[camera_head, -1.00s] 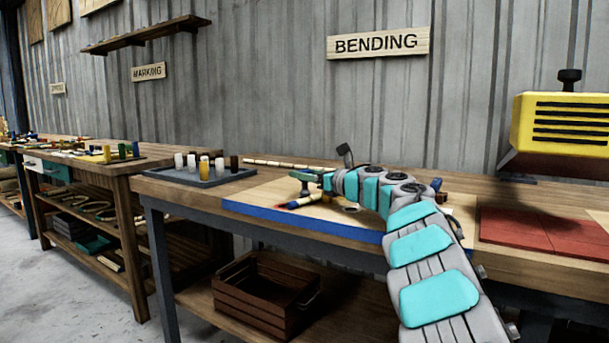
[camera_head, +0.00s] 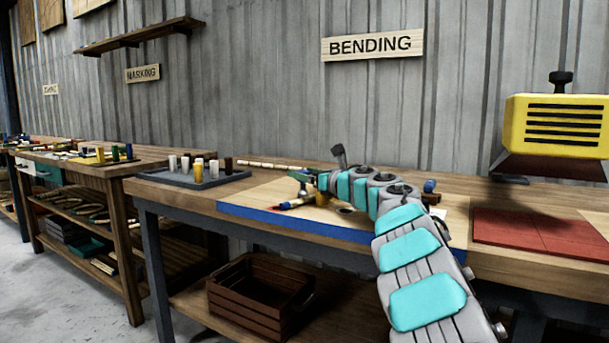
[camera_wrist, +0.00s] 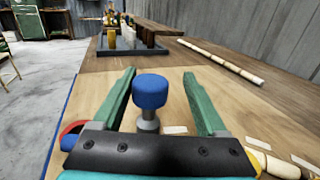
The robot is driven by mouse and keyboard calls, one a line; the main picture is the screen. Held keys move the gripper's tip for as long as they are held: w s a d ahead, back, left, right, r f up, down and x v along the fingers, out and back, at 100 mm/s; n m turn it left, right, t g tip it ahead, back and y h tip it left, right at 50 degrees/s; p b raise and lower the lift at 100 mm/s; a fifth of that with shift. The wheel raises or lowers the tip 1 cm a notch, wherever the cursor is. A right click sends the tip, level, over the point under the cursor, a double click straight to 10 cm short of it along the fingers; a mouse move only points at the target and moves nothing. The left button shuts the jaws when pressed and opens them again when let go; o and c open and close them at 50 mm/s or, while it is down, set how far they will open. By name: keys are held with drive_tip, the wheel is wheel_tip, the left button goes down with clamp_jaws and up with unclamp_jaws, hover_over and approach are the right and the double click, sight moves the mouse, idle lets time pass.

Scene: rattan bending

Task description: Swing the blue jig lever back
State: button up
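A blue knob (camera_wrist: 150,92) on a short grey stem stands up from the light wooden jig board (camera_wrist: 160,80) in the wrist view. I take it to be the blue jig lever's handle; its lower part is hidden behind my gripper's dark palm. My gripper (camera_wrist: 160,88) has two green fingers spread wide, one on each side of the knob with clear gaps. No contact shows. In the head view my gripper (camera_head: 305,182) is low over the blue-edged board (camera_head: 265,197), and the knob cannot be made out there.
A grey tray (camera_head: 155,176) of coloured pegs stands left of the board. A cream rod (camera_head: 270,165) lies along the back. A short coloured rod (camera_head: 292,203) lies near my gripper.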

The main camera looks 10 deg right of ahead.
idle(0.3)
drive_tip(key=shift+s+d+f+b, duration=0.1)
drive_tip(key=shift+s+d+b, duration=0.25)
drive_tip(key=shift+s, duration=0.15)
drive_tip(key=b+v, duration=0.1)
drive_tip(key=v, duration=0.5)
drive_tip(key=shift+s+d+b, duration=0.15)
drive_tip(key=shift+s+b, duration=0.2)
drive_tip(key=shift+b, duration=0.05)
